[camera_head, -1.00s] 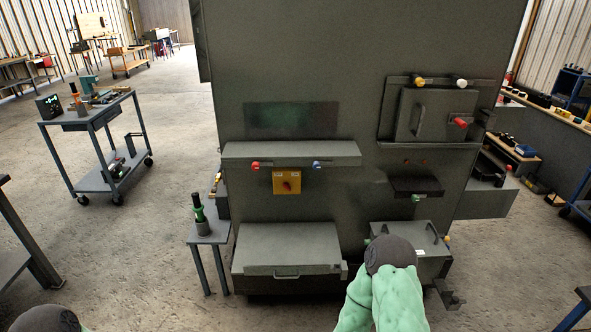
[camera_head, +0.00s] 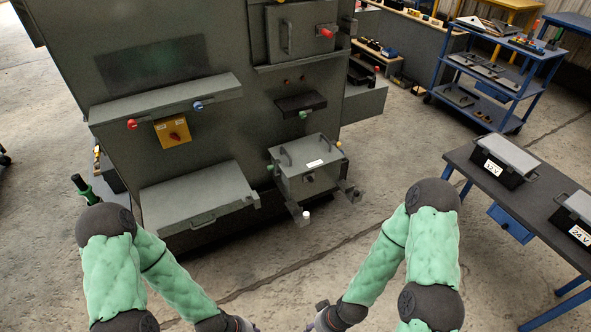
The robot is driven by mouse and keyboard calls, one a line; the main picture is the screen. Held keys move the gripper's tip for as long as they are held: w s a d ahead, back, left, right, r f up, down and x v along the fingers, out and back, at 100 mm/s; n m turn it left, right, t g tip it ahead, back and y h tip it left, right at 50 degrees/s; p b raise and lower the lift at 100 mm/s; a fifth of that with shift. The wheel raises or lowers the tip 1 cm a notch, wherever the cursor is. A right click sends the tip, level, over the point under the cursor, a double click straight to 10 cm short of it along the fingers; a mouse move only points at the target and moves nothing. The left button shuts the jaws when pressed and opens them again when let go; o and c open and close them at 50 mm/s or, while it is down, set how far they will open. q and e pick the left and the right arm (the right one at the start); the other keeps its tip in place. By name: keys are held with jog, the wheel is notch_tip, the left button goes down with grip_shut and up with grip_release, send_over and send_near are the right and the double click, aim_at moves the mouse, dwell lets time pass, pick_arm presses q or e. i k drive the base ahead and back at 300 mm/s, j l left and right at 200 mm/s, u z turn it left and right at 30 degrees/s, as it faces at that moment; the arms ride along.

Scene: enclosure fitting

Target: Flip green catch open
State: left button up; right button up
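A green catch (camera_head: 303,115) sits under the front of the small black shelf-like box (camera_head: 301,102) on the grey enclosure. Another small green part (camera_head: 270,167) shows at the left side of the lower grey box (camera_head: 309,168); I cannot tell which is the task's catch or how either is set. My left gripper (camera_head: 243,324) is at the bottom edge, partly cut off. My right gripper (camera_head: 318,320) is just right of it, also partly cut off. Both are well below and apart from the enclosure. Their fingers are too cropped to tell if they are open.
The enclosure also carries red (camera_head: 132,124) and blue (camera_head: 198,105) knobs, a yellow switch box (camera_head: 172,131) and a large lidded box (camera_head: 197,196). A table (camera_head: 478,172) with black cases labelled 12 V and 24 V stands at right. Floor is clear between them.

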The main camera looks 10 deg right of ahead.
aim_at(272, 167)
jog(key=i+j+z, duration=0.25)
jog(key=i, duration=0.25)
jog(key=i+j+z, duration=0.25)
jog(key=i+j, duration=0.2)
